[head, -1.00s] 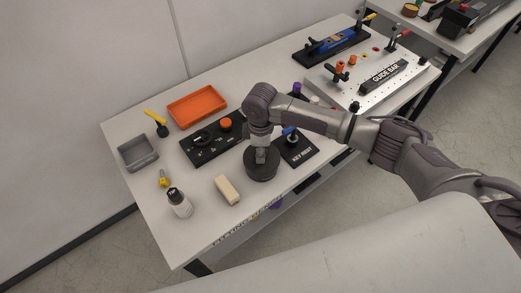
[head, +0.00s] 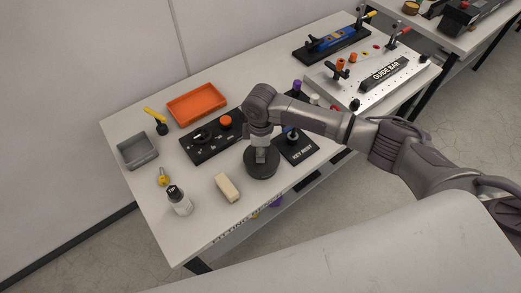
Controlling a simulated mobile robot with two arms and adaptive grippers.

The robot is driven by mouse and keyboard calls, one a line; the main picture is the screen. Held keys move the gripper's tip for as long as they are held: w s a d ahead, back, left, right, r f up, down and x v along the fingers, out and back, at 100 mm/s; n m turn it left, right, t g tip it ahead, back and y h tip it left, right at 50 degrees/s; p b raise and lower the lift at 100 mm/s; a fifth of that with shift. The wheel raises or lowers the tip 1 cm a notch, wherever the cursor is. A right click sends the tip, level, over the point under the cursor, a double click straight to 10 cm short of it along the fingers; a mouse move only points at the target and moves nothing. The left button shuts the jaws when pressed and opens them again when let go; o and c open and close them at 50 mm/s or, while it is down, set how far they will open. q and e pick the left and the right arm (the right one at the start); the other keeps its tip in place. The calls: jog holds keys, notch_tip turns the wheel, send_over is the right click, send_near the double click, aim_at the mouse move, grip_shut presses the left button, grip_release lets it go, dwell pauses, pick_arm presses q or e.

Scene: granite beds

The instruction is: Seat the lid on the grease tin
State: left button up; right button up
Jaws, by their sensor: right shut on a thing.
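A dark grey round piece (head: 261,169), which I take to be the lid on the grease tin, is at the front edge of the table. My right gripper (head: 262,153) points down onto the middle of its top and is shut on the lid. The fingers and wrist cover part of the top. From this view I cannot tell the lid from the tin below it, or whether the lid sits level or fully down. My left gripper is not in view.
Close by are a black KEY REST plate (head: 299,152), a black panel with knobs (head: 206,146) and a cream block (head: 227,188). A white bottle (head: 179,201), grey bin (head: 136,151) and orange tray (head: 197,105) stand left. A GUIDE BAR fixture (head: 383,77) is at right.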

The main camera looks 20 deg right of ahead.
jog(key=o, duration=1.1)
notch_tip(320, 180, up, 12)
